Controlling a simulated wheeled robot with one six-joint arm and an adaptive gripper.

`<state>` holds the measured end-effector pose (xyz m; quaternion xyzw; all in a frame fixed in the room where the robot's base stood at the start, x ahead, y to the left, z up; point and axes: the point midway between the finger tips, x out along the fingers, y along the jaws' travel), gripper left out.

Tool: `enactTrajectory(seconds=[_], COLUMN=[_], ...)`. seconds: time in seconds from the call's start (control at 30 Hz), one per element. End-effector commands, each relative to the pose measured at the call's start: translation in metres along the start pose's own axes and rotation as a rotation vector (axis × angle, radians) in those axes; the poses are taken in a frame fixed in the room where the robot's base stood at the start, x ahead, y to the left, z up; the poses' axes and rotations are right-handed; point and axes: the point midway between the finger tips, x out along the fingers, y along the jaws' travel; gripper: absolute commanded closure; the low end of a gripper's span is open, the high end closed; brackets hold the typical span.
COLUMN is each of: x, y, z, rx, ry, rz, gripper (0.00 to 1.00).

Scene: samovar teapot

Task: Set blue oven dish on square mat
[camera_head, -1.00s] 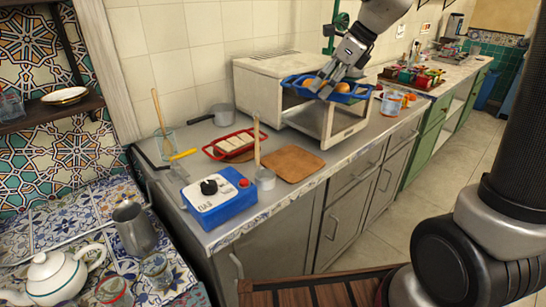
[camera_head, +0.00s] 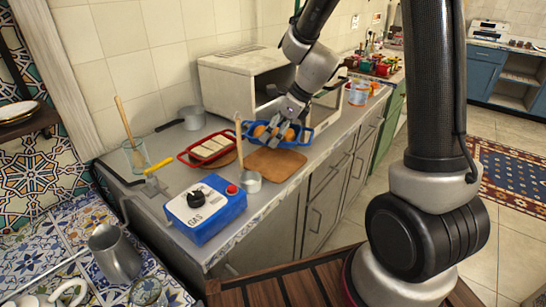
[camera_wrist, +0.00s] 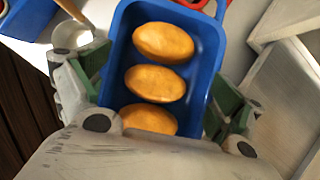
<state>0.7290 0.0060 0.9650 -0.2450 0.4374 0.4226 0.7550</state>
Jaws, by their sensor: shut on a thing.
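The blue oven dish (camera_head: 296,139) holds several round golden-brown pieces; it also shows in the wrist view (camera_wrist: 207,48). My gripper (camera_head: 277,127) is shut on the dish, with its fingers on either side of it in the wrist view (camera_wrist: 165,100). The dish is just above or at the back edge of the brown square mat (camera_head: 272,163); I cannot tell whether it touches. The mat lies on the grey counter, its front part bare. The dish hides its back edge.
The blue gas box (camera_head: 205,208) is at the front left. The white oven (camera_head: 240,85) stands open behind.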

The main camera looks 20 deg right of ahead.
Motion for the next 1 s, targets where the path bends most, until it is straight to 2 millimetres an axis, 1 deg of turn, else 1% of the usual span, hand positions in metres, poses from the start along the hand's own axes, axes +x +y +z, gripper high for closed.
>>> enactTrajectory(seconds=[0.03, 0.1, 0.27, 0.4, 0.5, 0.87, 0.9, 0.93, 1.0], x=[0.01, 0.021, 0.036, 0.054, 0.064, 0.068, 0.068, 0.068, 0.068], y=[0.0, 0.0, 0.0, 0.0, 0.0, 0.0, 0.0, 0.0, 0.0], z=[-0.006, -0.012, -0.021, -0.031, -0.037, -0.039, -0.039, -0.039, -0.039], rx=[0.004, 0.002, 0.002, 0.003, 0.002, 0.0, 0.0, 0.0, 0.0], ry=[0.003, 0.002, 0.001, 0.001, 0.001, 0.0, 0.0, 0.0, 0.0], rz=[0.003, 0.002, 0.002, 0.003, 0.001, 0.0, 0.001, 0.0, 0.0], gripper=[0.42, 0.42, 0.42, 0.42, 0.42, 0.42, 0.05, 0.0, 0.0])
